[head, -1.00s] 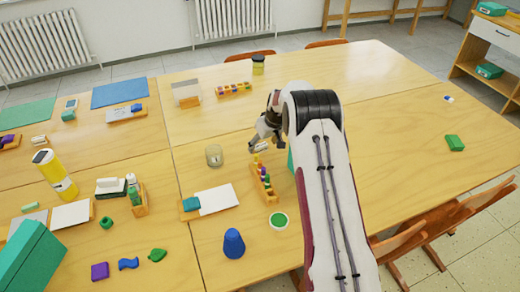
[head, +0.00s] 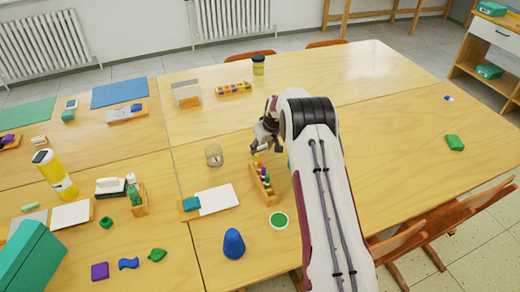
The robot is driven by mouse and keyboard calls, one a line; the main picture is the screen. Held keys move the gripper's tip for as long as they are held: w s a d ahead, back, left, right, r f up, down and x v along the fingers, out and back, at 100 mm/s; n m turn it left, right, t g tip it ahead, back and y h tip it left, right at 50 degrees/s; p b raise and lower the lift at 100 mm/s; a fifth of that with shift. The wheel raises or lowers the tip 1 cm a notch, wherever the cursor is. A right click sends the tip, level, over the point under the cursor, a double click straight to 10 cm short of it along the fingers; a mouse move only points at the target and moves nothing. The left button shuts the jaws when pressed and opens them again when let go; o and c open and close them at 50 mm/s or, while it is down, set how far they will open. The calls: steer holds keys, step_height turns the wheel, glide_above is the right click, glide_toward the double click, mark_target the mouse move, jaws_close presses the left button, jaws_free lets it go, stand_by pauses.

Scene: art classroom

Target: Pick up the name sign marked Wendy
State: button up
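My gripper (head: 262,147) is low over the right-hand table, just beyond the wooden rack of coloured pieces (head: 262,184). My own arm and the gripper body hide part of the space around the fingers, and I cannot tell whether they are open or shut, or hold anything. No lettering is readable, so I cannot pick out the sign marked Wendy. A small whitish block (head: 39,141) lies on the left table; it is too small to identify.
A glass jar (head: 214,155) stands just left of my gripper. A white card (head: 217,199), a blue cone (head: 233,243) and a green round dish (head: 278,220) are nearer. A wooden tray of colours (head: 234,89) lies farther back. The right side is mostly clear.

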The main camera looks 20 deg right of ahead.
steer(key=shift+c, duration=0.9)
step_height(320, 180, up, 10)
stand_by(0.6)
